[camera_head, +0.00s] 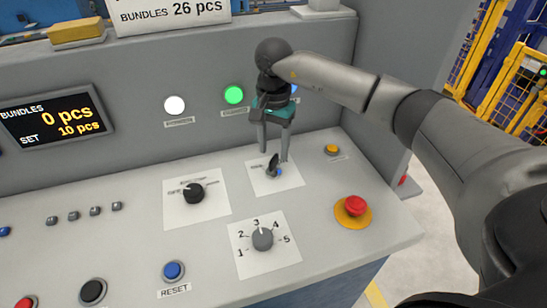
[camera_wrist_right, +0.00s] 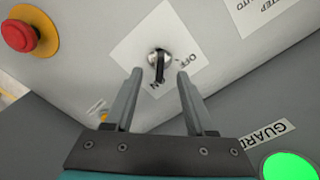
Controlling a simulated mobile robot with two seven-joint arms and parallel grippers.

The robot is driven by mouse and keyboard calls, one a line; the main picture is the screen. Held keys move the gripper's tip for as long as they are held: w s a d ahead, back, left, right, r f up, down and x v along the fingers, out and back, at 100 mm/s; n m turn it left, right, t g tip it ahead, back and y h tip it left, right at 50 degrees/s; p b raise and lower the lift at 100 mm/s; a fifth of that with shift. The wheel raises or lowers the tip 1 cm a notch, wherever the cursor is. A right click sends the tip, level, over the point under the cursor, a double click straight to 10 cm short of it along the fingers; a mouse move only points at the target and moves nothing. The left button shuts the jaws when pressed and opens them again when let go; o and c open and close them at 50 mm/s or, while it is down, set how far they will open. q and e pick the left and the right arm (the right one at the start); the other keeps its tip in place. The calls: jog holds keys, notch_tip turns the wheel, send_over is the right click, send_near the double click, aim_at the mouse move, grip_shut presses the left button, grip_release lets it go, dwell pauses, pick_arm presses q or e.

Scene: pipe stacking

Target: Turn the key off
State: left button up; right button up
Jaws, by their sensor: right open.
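The key (camera_head: 272,167) is a small dark key in a round metal switch on a white label plate (camera_head: 261,183) on the console. In the right wrist view the key (camera_wrist_right: 160,68) stands upright in the picture, its lower end near a partly hidden label ending in "N"; "OFF" is to its right. My right gripper (camera_head: 274,156) is open and empty, pointing down at the key. In the wrist view its two fingertips (camera_wrist_right: 159,74) are spread to either side of the key's lower end. I cannot tell whether they touch it. My left gripper is not in view.
A black selector knob (camera_head: 194,193) is left of the key, and a numbered dial (camera_head: 262,239) is in front. A red emergency button (camera_head: 355,206) and a yellow button (camera_head: 332,149) are on the right. The upright panel with a lit green lamp (camera_head: 234,95) rises close behind.

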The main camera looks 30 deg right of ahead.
aim_at(274, 157)
jog(key=shift+f, duration=0.15)
jog(key=shift+f+b, duration=1.8)
jog(key=shift+f, duration=0.6)
jog(key=shift+c, duration=0.3)
grip_shut()
